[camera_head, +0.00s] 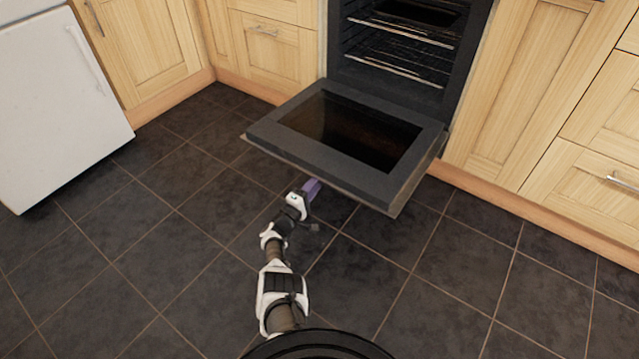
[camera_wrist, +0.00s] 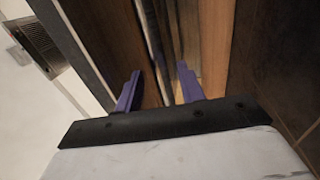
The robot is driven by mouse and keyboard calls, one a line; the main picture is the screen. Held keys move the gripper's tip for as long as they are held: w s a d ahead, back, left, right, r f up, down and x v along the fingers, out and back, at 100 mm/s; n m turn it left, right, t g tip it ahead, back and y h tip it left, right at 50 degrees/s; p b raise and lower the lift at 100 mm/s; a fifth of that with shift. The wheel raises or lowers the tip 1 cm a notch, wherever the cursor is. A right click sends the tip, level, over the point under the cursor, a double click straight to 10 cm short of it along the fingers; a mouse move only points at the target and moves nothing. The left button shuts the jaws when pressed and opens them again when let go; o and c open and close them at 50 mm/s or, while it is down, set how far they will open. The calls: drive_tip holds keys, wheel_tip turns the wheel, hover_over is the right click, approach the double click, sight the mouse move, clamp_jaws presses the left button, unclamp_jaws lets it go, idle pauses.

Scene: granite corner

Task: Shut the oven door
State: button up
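The oven door (camera_head: 405,177) is dark with a glass pane and hangs open, lowered nearly flat in front of the oven (camera_head: 455,75). My gripper (camera_head: 312,187) is low in front of the door, near or just under its front edge. Whether it touches the door I cannot tell. In the wrist view the two purple fingers of my gripper (camera_wrist: 159,72) stand apart with nothing between them. The door's outer face and handle are hidden from the head view.
Wooden cabinets (camera_head: 535,85) stand on both sides of the oven. A white appliance (camera_head: 50,100) stands at the left. The dark tiled floor (camera_head: 130,240) is clear around my arm. Wire racks (camera_head: 400,55) show inside the oven.

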drive_tip(key=shift+b+x, duration=0.65)
drive_tip(key=shift+x, duration=1.25)
clamp_jaws()
